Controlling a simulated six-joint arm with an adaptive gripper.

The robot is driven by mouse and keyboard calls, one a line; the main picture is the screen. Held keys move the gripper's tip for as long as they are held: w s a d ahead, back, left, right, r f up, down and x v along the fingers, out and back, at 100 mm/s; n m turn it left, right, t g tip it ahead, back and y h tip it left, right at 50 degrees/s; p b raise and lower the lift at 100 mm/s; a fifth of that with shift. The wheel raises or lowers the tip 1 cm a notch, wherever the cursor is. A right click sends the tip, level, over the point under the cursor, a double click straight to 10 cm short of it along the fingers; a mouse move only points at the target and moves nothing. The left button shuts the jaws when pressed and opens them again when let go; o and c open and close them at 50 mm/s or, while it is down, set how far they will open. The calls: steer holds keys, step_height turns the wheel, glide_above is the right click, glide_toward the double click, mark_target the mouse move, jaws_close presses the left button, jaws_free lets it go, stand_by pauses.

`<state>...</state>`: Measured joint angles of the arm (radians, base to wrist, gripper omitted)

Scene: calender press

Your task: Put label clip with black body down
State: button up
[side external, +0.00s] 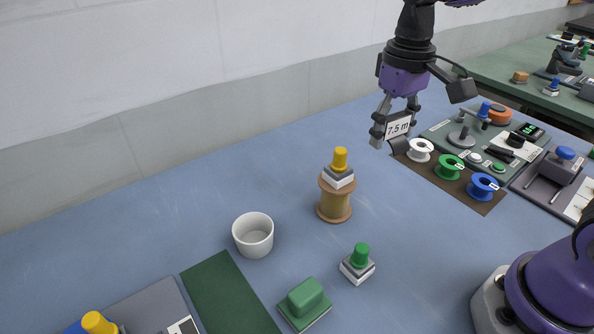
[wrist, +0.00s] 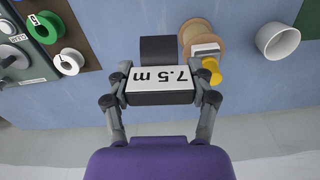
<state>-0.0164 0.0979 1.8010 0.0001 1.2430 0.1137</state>
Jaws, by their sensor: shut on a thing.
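The label clip with a black body (side external: 396,128) carries a white label reading "7.5 m". My gripper (side external: 393,129) is shut on it and holds it in the air above the blue table, to the left of the white spool. In the wrist view the clip (wrist: 160,85) sits between the two fingers of my gripper (wrist: 160,90), label toward the camera, with a black part sticking out beyond the label. How high the clip is above the table is hard to tell.
A wooden spool (side external: 333,204) bears a yellow-knobbed stamp (side external: 340,170). A white cup (side external: 253,235), a green-knobbed stamp (side external: 358,265) and a green block (side external: 305,303) stand nearer. White, green (side external: 447,167) and blue spools sit on a brown mat (side external: 485,206).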

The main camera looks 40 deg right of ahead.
steer(key=a+r+n, duration=0.1)
steer(key=a+r, duration=0.1)
steer(key=a, duration=2.4)
steer(key=s+a+f, duration=0.1)
steer(key=s+a, duration=0.6)
steer(key=a, duration=0.2)
glide_above(213, 279)
steer(key=f, duration=1.1)
steer(key=shift+s+f, duration=0.25)
steer(key=shift+f, duration=0.05)
steer(key=shift+w+f, duration=0.15)
steer(key=shift+w, duration=0.05)
steer(key=shift+f, duration=1.95)
steer(key=shift+f, duration=0.15)
